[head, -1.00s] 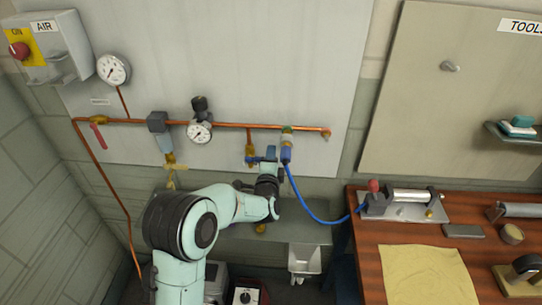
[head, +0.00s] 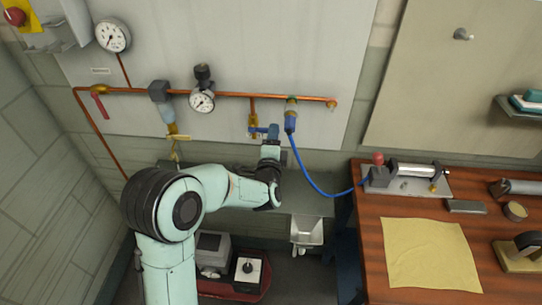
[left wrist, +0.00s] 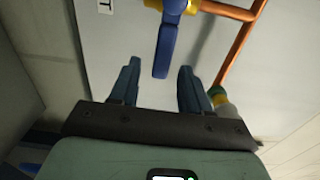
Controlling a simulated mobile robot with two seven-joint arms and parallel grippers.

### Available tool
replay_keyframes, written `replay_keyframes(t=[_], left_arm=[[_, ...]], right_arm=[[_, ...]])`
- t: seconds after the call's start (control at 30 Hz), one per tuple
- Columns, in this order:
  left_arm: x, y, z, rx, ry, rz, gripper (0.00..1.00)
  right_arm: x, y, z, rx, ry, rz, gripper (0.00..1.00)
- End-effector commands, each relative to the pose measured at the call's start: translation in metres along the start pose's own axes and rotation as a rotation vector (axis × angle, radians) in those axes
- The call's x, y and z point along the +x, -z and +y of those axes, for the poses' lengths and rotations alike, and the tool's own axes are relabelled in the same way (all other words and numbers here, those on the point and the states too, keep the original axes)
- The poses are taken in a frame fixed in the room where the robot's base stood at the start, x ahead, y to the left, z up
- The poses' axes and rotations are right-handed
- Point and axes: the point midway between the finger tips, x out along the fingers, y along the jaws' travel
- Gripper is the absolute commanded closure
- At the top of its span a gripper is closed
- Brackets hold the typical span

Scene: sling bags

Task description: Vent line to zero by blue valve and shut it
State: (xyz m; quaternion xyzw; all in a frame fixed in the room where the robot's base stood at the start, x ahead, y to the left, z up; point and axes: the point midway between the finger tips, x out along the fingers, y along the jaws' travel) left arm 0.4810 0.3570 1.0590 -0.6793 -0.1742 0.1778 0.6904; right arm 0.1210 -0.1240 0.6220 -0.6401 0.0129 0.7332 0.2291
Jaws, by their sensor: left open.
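The blue valve has a blue lever (head: 258,130) on a brass body on a short drop from the copper pipe (head: 225,95). In the left wrist view the lever (left wrist: 166,46) hangs between my two spread fingertips, with gaps on both sides. My left gripper (head: 271,138) is open, just below and right of the lever, and holds nothing. It also shows in the left wrist view (left wrist: 160,82). A round gauge (head: 202,101) sits on the pipe and another gauge (head: 113,36) stands higher left; their readings are too small to tell. My right gripper is not in view.
A blue hose (head: 308,178) runs from the coupling (head: 291,112) beside the valve to a device on the wooden bench (head: 375,235). A red lever (head: 100,105) is on the pipe at left. A grey shelf (head: 300,202) lies below the pipe.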

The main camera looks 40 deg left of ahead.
Motion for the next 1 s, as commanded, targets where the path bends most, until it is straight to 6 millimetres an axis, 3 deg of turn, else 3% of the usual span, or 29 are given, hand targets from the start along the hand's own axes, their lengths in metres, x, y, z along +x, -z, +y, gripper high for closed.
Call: replay_keyframes(t=[0.2,0.4,1.0], left_arm=[[-0.051,0.000,0.001,-0.002,-0.001,0.002,0.53],[-0.077,0.000,0.001,0.000,0.000,0.000,0.53],[-0.084,0.000,0.000,0.001,0.000,0.000,0.53]], right_arm=[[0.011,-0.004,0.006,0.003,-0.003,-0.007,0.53],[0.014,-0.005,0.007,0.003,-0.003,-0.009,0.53],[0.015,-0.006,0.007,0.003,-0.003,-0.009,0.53]])
